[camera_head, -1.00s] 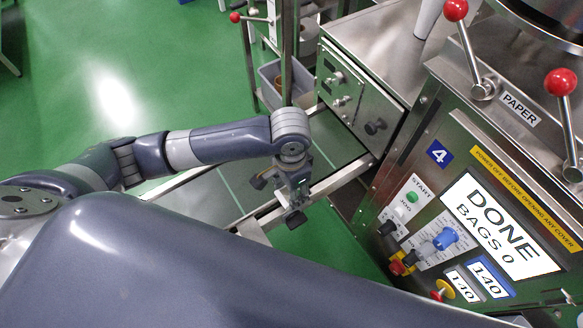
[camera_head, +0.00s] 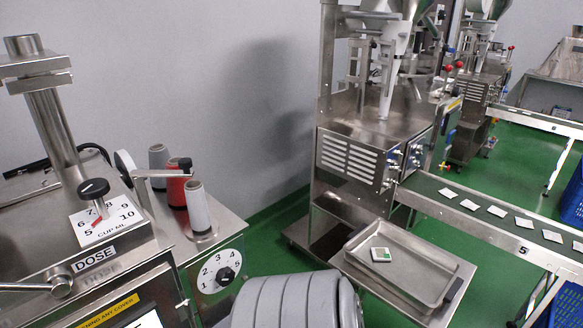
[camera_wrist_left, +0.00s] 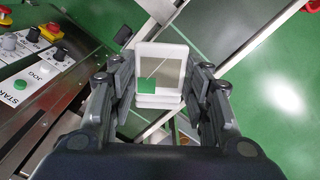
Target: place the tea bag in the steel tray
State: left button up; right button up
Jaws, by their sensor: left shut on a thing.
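My left gripper (camera_wrist_left: 160,92) shows in the left wrist view, its two fingers closed on a tea bag (camera_wrist_left: 172,77). The bag is a white-edged square with a grey middle, a thin string and a green tag; more white edges show just below it. The steel tray (camera_head: 437,268) is in the head view, right of centre, shallow and rimmed, on a metal stand. A small white square with a green patch (camera_head: 381,254) lies in it, too small to identify surely. Neither gripper shows in the head view.
A conveyor (camera_head: 525,232) with several pale tea bags runs behind and right of the tray. A packing machine (camera_head: 370,150) stands behind it. A machine with a DOSE dial (camera_head: 100,222) and spools is at left. A control panel (camera_wrist_left: 35,85) is close left of the gripper.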

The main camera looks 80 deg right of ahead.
aim_at(419, 279)
jog(key=k+z, duration=0.3)
jog(key=k+l+z, duration=0.1)
jog(key=z, duration=0.2)
jog(key=k+z, duration=0.1)
jog(key=z, duration=1.55)
jog(key=i+l+z, duration=0.1)
jog(key=z, duration=0.35)
jog(key=i+l+z, duration=0.1)
jog(key=z, duration=0.35)
jog(key=i+l+z, duration=0.15)
jog(key=z, duration=0.3)
jog(key=i, duration=0.2)
